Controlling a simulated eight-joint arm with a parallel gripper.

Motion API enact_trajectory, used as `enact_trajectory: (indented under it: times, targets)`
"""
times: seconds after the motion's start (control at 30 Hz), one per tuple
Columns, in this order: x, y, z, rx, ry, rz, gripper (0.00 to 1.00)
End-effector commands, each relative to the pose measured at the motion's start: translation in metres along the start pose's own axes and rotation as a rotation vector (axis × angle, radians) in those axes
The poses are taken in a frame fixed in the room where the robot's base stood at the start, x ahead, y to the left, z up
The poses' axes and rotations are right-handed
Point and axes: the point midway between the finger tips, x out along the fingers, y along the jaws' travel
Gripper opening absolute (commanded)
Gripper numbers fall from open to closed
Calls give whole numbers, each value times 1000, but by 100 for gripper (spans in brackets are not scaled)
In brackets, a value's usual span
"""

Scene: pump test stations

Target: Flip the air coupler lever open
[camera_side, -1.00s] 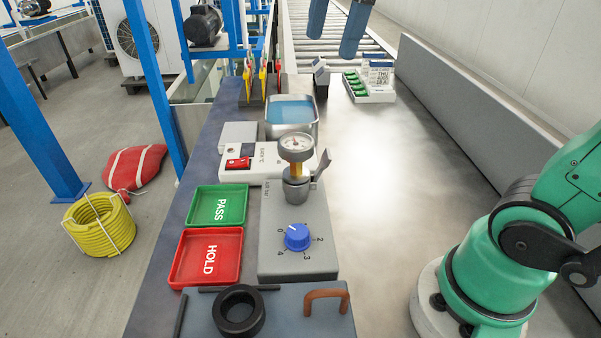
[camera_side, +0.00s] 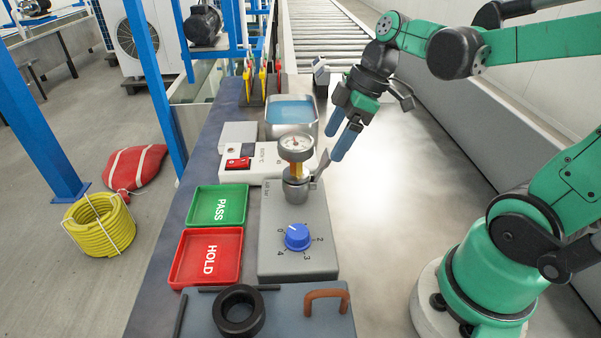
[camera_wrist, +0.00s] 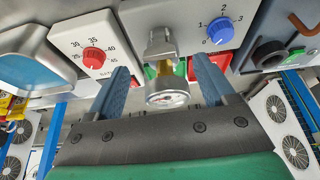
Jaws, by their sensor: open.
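The air coupler (camera_side: 296,191) is a grey metal fitting on a grey station box (camera_side: 270,241). A round dial gauge (camera_side: 296,147) stands above it on a yellowish stem. The coupler's grey lever (camera_side: 323,164) sticks up and to the right, tilted. My gripper (camera_side: 335,145) is open and empty, with two blue fingers just above and right of the lever, apparently apart from it. In the wrist view, my fingers (camera_wrist: 161,65) lie on either side of the gauge (camera_wrist: 168,98) and grey coupler metal (camera_wrist: 161,43). I cannot tell lever from body clearly there.
The station box carries a blue knob (camera_side: 298,237). A metal basin (camera_side: 292,118) stands behind. The bench right of the box is clear.

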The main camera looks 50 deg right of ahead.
Motion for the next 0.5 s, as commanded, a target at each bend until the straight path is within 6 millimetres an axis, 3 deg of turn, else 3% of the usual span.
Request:
enact_trajectory:
  times: [0.5]
  targets:
    - [50, 0, 1, -2, -1, 0, 76]
